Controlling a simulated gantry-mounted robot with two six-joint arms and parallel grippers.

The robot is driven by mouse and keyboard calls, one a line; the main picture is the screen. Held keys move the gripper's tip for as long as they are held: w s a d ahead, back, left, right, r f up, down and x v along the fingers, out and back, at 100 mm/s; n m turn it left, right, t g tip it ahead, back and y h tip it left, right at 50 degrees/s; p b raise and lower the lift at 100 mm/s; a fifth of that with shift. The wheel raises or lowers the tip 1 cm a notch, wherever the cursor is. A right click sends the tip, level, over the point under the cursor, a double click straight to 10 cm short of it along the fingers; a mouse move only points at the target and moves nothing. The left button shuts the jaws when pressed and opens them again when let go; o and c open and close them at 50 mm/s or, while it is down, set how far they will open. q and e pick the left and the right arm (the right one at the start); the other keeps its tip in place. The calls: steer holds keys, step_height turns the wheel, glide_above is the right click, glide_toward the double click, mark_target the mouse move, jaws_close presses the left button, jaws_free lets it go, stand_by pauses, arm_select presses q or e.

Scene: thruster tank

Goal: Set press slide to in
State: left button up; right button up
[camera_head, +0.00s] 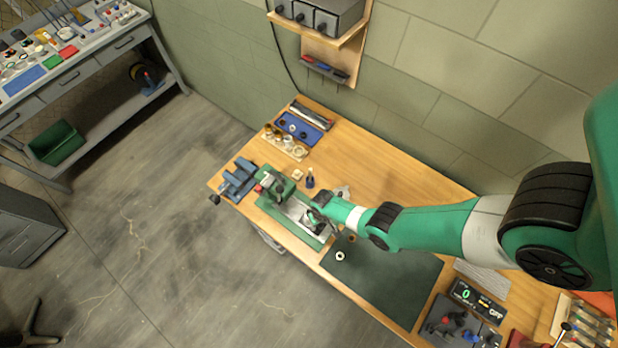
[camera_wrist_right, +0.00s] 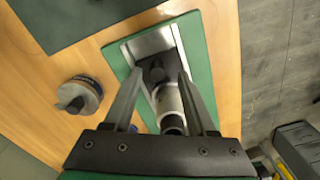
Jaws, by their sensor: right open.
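The press (camera_head: 276,183) stands on a green base (camera_head: 318,243) near the front edge of the wooden bench, with a silver metal bed. My right gripper (camera_head: 314,216) is over this bed, and its arm comes in from the right. In the right wrist view my right gripper (camera_wrist_right: 162,75) is open. Its two fingers lie either side of a dark knob (camera_wrist_right: 153,73) and a silver cylinder (camera_wrist_right: 169,101) on the metal bed (camera_wrist_right: 153,43). I cannot tell whether the fingers touch them. The slide's position is not clear. My left gripper is not in view.
A dark green mat (camera_head: 388,282) lies to the right of the press. Blue blocks (camera_head: 239,178) stand to its left. A round grey container (camera_wrist_right: 81,95) stands beside the base in the wrist view. A display box (camera_head: 474,301) is at the lower right.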

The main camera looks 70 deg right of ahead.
steer(key=shift+s+d+f+b, duration=0.15)
steer(key=shift+f+b, duration=0.15)
steer(key=shift+f, duration=0.5)
steer(key=shift+r, duration=0.1)
jaws_close()
stand_by(0.8)
